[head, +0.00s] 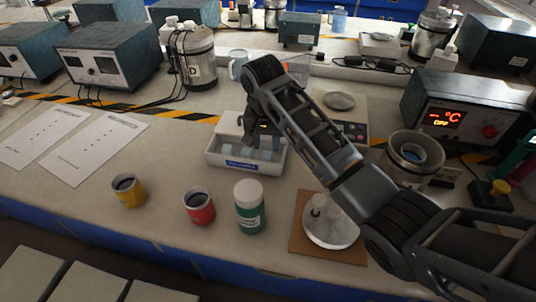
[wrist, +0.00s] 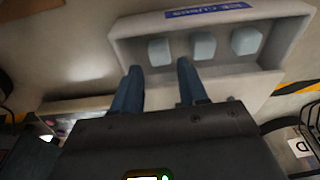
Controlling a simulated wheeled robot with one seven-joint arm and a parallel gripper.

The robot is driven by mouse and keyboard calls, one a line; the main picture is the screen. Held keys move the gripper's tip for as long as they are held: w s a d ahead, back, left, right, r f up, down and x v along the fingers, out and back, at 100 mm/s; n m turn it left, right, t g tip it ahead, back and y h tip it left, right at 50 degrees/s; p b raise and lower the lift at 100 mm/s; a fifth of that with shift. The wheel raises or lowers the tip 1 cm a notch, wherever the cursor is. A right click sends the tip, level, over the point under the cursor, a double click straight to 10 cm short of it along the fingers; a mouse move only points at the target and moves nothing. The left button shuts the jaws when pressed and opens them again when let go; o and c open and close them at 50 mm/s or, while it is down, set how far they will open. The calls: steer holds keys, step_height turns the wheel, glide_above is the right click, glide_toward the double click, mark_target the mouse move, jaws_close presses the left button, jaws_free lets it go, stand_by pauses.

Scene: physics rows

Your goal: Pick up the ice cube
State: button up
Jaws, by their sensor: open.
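Pale blue ice cubes sit in a row in a white bin (head: 215,158) with a blue label on its front wall. In the wrist view three cubes show inside the bin (wrist: 290,30): a left ice cube (wrist: 159,52), a middle one (wrist: 204,46) and a right one (wrist: 246,41). My gripper (head: 254,140) is over the bin in the head view and partly hides its inside. In the wrist view my gripper (wrist: 159,68) is open, its two fingertips pointing at the left cube, one toward each side of it. I see no contact with a cube.
Yellow (head: 129,190) and red (head: 199,206) cups and a green white-lidded jar (head: 250,207) stand in front of the bin. A scale (head: 352,122) is behind my arm, a steel vessel (head: 408,165) to the right.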

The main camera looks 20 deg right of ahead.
steer(key=shift+w+d+f, duration=0.1)
steer(key=shift+w+f, duration=0.05)
steer(key=shift+f, duration=1.8)
steer(key=shift+c, duration=0.2)
steer(key=c, duration=0.6)
